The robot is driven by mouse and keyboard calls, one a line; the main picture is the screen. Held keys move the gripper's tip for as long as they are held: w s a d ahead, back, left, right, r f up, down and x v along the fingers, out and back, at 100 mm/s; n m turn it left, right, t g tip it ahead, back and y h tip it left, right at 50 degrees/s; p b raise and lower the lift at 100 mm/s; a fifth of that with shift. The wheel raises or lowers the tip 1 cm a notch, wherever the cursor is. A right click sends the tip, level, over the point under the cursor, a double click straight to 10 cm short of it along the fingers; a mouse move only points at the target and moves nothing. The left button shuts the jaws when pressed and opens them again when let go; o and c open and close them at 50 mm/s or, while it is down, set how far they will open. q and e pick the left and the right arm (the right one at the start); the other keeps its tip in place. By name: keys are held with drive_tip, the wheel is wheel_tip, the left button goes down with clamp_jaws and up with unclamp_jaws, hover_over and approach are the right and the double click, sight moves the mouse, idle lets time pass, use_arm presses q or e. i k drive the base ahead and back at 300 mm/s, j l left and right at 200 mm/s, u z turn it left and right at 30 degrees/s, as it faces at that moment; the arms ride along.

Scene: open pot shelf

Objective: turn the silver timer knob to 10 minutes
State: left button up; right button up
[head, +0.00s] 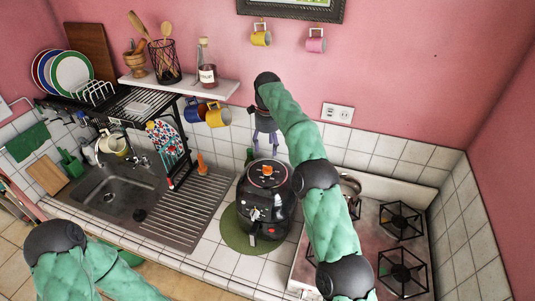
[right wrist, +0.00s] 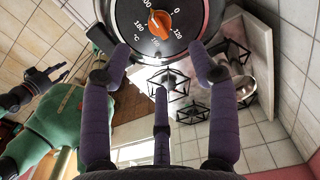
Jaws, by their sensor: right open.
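A black air fryer (head: 262,205) stands on a round green mat on the counter. Its top has a dial with an orange knob (head: 267,171), which also shows in the right wrist view (right wrist: 160,24), ringed by °C numbers. A small silver part (head: 256,214) shows on the front; I cannot tell if it is the timer knob. My right gripper (head: 265,143) is above and behind the fryer, fingers down. In the right wrist view the gripper (right wrist: 160,50) is open and empty, its fingers apart either side of the dial's near edge. My left gripper (right wrist: 58,78) is small and dark.
A sink with a drainboard (head: 190,208) is left of the fryer. A stove (head: 380,240) with black grates and a pan is on the right, partly behind my right arm. A shelf (head: 180,83) with hanging mugs is on the wall.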

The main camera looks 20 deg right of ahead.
sight(255, 213)
drive_tip(key=k+j, duration=0.15)
drive_tip(key=j, duration=0.15)
drive_tip(key=k+j, duration=0.15)
drive_tip(key=j, duration=0.2)
drive_tip(key=k+j, duration=0.1)
drive_tip(key=j, duration=0.2)
drive_tip(key=k+j, duration=0.15)
drive_tip(key=j, duration=0.15)
